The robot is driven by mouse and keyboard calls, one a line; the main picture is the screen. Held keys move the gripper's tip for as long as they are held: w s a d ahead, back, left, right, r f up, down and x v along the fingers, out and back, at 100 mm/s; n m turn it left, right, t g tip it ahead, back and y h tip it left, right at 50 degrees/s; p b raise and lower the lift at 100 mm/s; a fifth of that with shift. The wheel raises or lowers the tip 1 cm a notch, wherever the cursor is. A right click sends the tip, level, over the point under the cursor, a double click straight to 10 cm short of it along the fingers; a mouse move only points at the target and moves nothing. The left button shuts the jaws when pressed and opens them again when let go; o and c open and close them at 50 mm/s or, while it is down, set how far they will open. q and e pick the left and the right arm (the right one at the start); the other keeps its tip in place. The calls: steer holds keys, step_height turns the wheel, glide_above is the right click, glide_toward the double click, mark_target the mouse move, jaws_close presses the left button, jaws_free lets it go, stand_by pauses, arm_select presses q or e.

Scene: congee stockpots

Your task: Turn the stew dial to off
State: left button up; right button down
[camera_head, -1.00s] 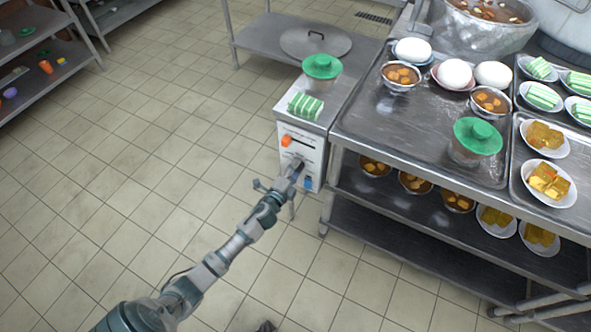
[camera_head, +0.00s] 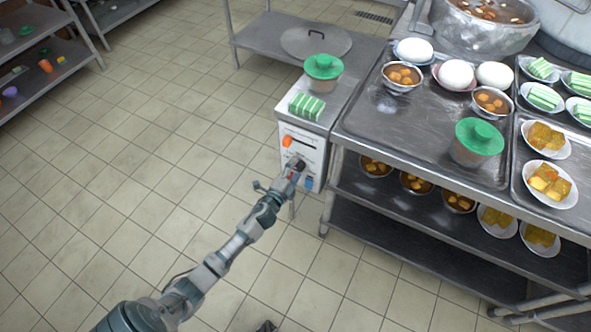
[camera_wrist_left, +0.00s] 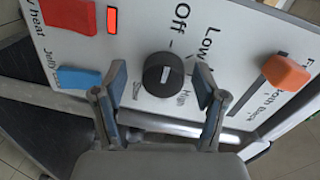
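The stew dial (camera_wrist_left: 164,74) is a round black knob with a short white mark, on a pale control panel (camera_wrist_left: 230,22) in the left wrist view. "Off", "Low" and "High" are printed around it, with "Stew" beside it. The mark's exact setting is hard to tell. My left gripper (camera_wrist_left: 160,82) is open, with one finger on each side of the dial and visible gaps to it. In the head view the left gripper (camera_head: 292,172) is at the panel front, partly covering the dial.
An orange slider knob (camera_wrist_left: 286,73), a blue switch (camera_wrist_left: 78,78) and a dark red switch (camera_wrist_left: 68,15) with a lit red lamp (camera_wrist_left: 112,20) are on the same panel. A steel table (camera_head: 345,140) with bowls stands right of it. Floor at left is clear.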

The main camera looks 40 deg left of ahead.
arm_select(q)
steer(key=shift+s+d, duration=0.2)
steer(key=shift+s, duration=0.1)
steer(key=f+v, duration=0.1)
steer(key=v, duration=1)
steer(key=shift+a+r, duration=0.2)
steer(key=shift+r, duration=0.25)
steer(key=shift+s, duration=0.15)
